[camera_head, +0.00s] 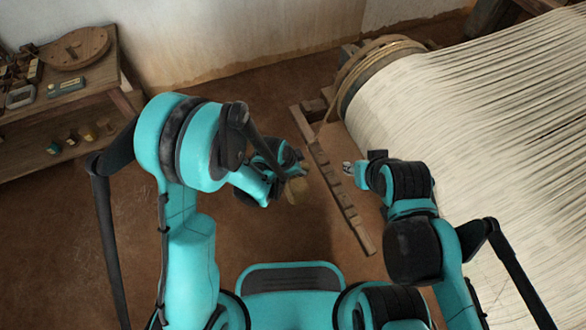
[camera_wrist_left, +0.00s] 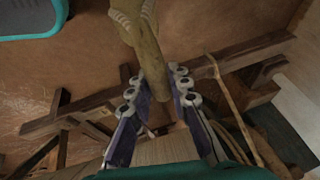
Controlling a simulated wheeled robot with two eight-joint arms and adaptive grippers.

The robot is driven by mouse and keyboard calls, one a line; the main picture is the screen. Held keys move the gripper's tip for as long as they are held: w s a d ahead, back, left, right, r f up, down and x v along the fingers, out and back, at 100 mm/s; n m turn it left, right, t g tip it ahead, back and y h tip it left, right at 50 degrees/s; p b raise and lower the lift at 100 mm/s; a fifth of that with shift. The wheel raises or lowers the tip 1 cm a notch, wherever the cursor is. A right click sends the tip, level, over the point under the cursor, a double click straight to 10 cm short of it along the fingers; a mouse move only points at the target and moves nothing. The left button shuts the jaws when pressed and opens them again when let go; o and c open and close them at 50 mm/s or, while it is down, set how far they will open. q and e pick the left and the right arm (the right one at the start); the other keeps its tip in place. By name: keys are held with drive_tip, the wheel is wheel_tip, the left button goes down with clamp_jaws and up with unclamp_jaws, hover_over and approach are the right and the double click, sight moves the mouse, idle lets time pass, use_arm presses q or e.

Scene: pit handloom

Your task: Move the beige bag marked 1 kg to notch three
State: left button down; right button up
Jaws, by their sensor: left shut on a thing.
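My left gripper (camera_head: 296,165) is shut on the beige bag (camera_head: 297,190), which hangs just below it in the head view, left of the notched wooden bar (camera_head: 338,195). In the left wrist view the two fingers (camera_wrist_left: 158,95) close around the narrow part of the bag (camera_wrist_left: 146,50). Its fuller part runs off the top edge, and no 1 kg mark is readable. The bar slopes down to the right with several notches along it. The notch numbers are not readable. My right gripper (camera_head: 350,168) is just right of the bar; its fingers are too small to read.
The loom's roller (camera_head: 375,60), with rope and pale warp threads (camera_head: 470,90), fills the right side. A wooden bench (camera_head: 85,105) with small items stands at the left. A thin cord (camera_wrist_left: 228,95) hangs right of the fingers in the wrist view. Bare floor (camera_head: 140,220) lies left.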

use_arm(q)
drive_tip(key=shift+w+d+f+p, duration=0.15)
drive_tip(key=shift+w+d, duration=0.5)
drive_tip(key=shift+d, duration=1.15)
drive_tip(key=shift+w+d+p, duration=0.2)
drive_tip(key=shift+w+d, duration=0.4)
drive_tip(key=shift+d, duration=1.25)
drive_tip(key=shift+w+d+f+p, duration=0.15)
drive_tip(key=shift+w+d, duration=0.5)
drive_tip(key=shift+d, duration=1.15)
drive_tip(key=shift+f+b, duration=0.5)
drive_tip(key=shift+f, duration=0.65)
drive_tip(key=shift+a+f, duration=0.1)
drive_tip(key=shift+f, duration=0.2)
drive_tip(key=c, duration=1.3)
unclamp_jaws()
drive_tip(key=v, duration=1.2)
